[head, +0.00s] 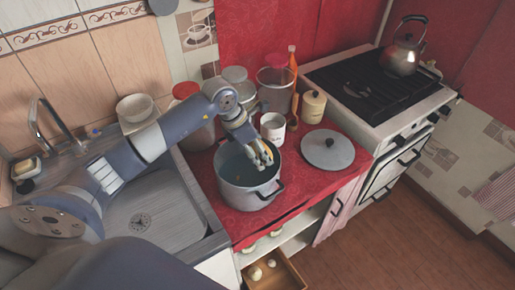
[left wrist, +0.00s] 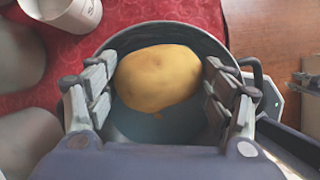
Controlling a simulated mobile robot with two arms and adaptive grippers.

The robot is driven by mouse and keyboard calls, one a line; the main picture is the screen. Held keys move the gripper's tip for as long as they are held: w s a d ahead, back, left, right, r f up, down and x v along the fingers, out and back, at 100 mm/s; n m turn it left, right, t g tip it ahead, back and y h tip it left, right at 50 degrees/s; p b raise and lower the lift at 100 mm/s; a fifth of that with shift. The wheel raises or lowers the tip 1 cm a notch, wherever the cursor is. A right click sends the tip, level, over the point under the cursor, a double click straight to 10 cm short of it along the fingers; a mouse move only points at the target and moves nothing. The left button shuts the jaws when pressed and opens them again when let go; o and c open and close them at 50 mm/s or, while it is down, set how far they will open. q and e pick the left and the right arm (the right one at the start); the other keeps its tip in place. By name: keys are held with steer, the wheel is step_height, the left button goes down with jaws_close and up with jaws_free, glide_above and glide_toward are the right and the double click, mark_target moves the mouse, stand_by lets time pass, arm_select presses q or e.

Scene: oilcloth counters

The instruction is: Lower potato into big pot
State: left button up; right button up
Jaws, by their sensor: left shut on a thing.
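The big pot (head: 238,200) is a grey metal pot with dark handles on the red counter, with bluish liquid inside. My left gripper (head: 262,158) is over its opening, pointing down. In the left wrist view, the fingers (left wrist: 160,92) are shut on a yellow potato (left wrist: 158,75), one on each side. The potato appears within the outline of the pot's rim (left wrist: 160,27); its exact height above the liquid is hard to tell. In the head view the fingers mostly hide the potato.
A pot lid (head: 328,152) lies right of the pot. A white mug (head: 273,128), a cream canister (head: 313,106) and several jars stand behind it. The sink (head: 150,215) is left, the stove (head: 375,90) with a kettle (head: 403,52) right. An open drawer (head: 285,277) is below.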

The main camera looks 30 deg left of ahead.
arm_select(q)
steer(key=shift+f+b, duration=2.8)
steer(key=shift+f, duration=0.65)
steer(key=shift+f+b, duration=2.1)
steer(key=shift+f, duration=0.4)
steer(key=o, duration=1.2)
steer(key=shift+o, duration=0.2)
steer(key=v, duration=1.2)
